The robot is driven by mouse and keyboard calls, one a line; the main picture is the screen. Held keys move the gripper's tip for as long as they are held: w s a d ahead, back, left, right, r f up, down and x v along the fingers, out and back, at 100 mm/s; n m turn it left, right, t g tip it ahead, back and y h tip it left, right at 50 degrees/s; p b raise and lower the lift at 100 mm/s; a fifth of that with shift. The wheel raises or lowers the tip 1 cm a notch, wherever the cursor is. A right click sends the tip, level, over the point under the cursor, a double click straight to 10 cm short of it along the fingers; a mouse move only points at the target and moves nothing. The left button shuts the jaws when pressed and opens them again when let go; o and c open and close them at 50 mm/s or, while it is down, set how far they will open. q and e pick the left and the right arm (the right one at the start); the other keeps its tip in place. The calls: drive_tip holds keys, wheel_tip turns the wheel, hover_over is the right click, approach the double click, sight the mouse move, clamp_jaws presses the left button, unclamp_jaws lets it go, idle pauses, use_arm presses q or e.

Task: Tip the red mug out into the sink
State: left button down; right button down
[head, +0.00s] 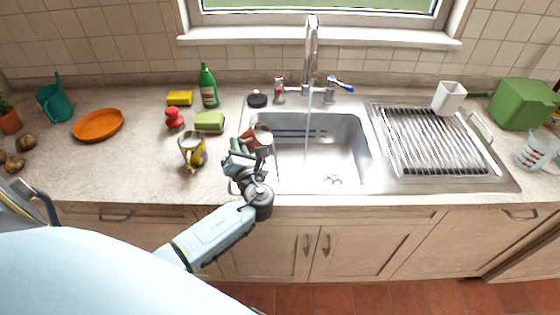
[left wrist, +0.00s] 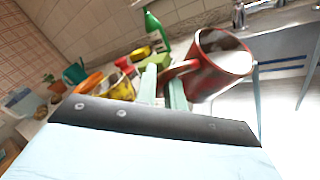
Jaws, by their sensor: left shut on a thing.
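The red mug (head: 259,138) is at the left edge of the steel sink (head: 345,168), tilted with its mouth toward the basin. It also shows large in the left wrist view (left wrist: 205,70), with pale contents inside. A thin pale streak runs down from its rim and looks like liquid falling into the sink. My left gripper (head: 243,148) is shut on the mug by its handle side; its fingers show in the left wrist view (left wrist: 165,88). My right gripper is not in view.
Water runs from the tap (head: 311,45). A yellow mug (head: 192,152) stands just left of my gripper. A green sponge (head: 209,121), red object (head: 174,118) and green bottle (head: 208,86) stand behind it. A drying rack (head: 435,140) is at the right.

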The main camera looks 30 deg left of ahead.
sight(258, 142)
use_arm(q)
drive_tip(key=shift+w+d+r+m+t+y+b, duration=0.15)
drive_tip(key=shift+d+r+m+t+y+b, duration=0.3)
drive_tip(key=shift+m+b, duration=0.3)
drive_tip(key=shift+w+d+r+m+t+y+b, duration=0.1)
drive_tip(key=shift+d+r+m+t+y+b, duration=0.15)
drive_tip(key=shift+r+m+y+b, duration=0.35)
idle(1.5)
drive_tip(key=shift+w+d+f+m+t+b, duration=0.15)
drive_tip(key=shift+d+m+t+b, duration=0.15)
drive_tip(key=shift+m+b, duration=0.35)
drive_tip(key=shift+s+d+f+m+t+b, duration=0.15)
drive_tip(key=shift+m+t+b, duration=0.25)
drive_tip(key=shift+b, duration=0.4)
drive_tip(key=shift+w+d+r+m+t+y+p, duration=0.2)
drive_tip(key=shift+w+d+m+t+p, duration=0.1)
drive_tip(key=shift+d+m, duration=0.2)
drive_tip(key=shift+w+d+r+m+t+y+p, duration=0.1)
drive_tip(key=shift+w+d+r+m+t+p, duration=0.15)
drive_tip(key=shift+d+m, duration=0.25)
drive_tip(key=shift+w+d+r+m+t+h+p, duration=0.15)
drive_tip(key=shift+d+m+t+h+p, duration=0.15)
drive_tip(key=shift+m+t, duration=0.4)
drive_tip(key=shift+s+d+r+m+t+h+p, duration=0.15)
drive_tip(key=shift+d+m+t+p, duration=0.25)
drive_tip(key=shift+m, duration=0.4)
